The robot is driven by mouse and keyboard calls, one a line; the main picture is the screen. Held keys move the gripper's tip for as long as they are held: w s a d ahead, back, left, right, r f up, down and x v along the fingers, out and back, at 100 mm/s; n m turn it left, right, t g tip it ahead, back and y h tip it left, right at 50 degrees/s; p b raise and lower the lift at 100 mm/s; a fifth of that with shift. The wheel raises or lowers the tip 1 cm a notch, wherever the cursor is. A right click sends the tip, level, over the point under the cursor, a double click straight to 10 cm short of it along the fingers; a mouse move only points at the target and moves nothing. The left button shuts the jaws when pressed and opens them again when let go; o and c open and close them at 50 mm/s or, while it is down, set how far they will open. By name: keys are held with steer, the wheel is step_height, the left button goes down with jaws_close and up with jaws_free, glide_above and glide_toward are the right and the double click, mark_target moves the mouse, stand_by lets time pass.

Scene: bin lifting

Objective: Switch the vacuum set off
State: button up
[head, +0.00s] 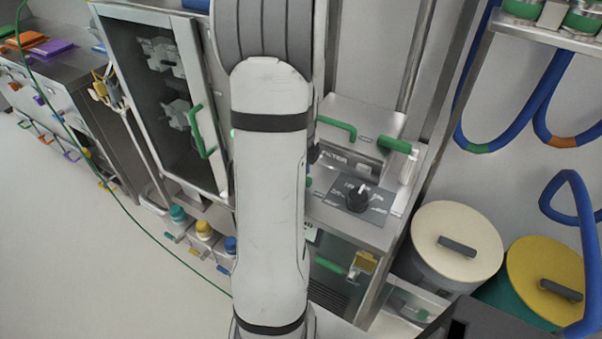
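A steel unit with a filter label (345,160) stands right of centre, and I take it for the vacuum set. On its sloping top is a dark panel (376,216) with a black rotary knob (357,198). A white mark on the knob points toward the upper side of the panel. The lettering around it is too small to read. My pale arm link covers the middle of the view, just left of the panel, and hides part of the unit. My gripper does not show. Nothing visible touches the knob.
A green handle (337,126) and a green-gripped lever (395,146) sit above the panel. A glass-doored cabinet (155,75) stands left. Cream-lidded (455,232) and yellow-lidded (530,262) drums and blue hoses (520,120) are right. Green cable (110,190) crosses the left floor.

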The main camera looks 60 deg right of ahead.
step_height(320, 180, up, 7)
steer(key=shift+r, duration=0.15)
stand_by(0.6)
